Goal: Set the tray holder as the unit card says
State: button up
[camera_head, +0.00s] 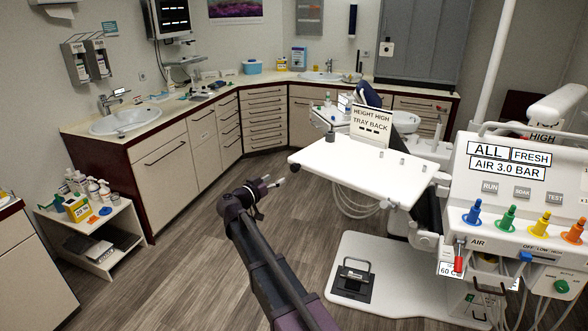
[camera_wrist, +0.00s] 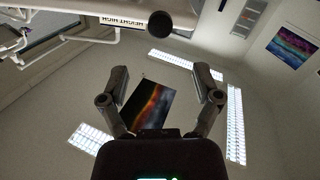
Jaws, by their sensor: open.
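The tray holder is a flat white tray (camera_head: 350,172) in front of the dental chair in the head view. A card (camera_head: 373,122) standing at its back edge reads "HEIGHT HIGH" and "TRAY BACK". A dark knob (camera_head: 330,136) stands at the tray's left end. My gripper (camera_head: 272,184) is in the air left of the tray, apart from it, with nothing visible between its fingers. In the wrist view my gripper (camera_wrist: 160,72) is open and empty. Beyond it are a dark round knob (camera_wrist: 160,23) and a white strip (camera_wrist: 90,25) reading "HEIGHT HIGH" upside down.
The unit panel (camera_head: 525,185) on the right has signs "ALL", "FRESH" and "AIR 3.0 BAR", several coloured connectors and a red-tipped lever (camera_head: 458,262). A foot pedal (camera_head: 353,281) is on the white base. A small cart (camera_head: 95,240) stands left. Floor between them is free.

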aim_at(293, 168)
jog(key=x, duration=1)
jog(key=shift+d, duration=0.1)
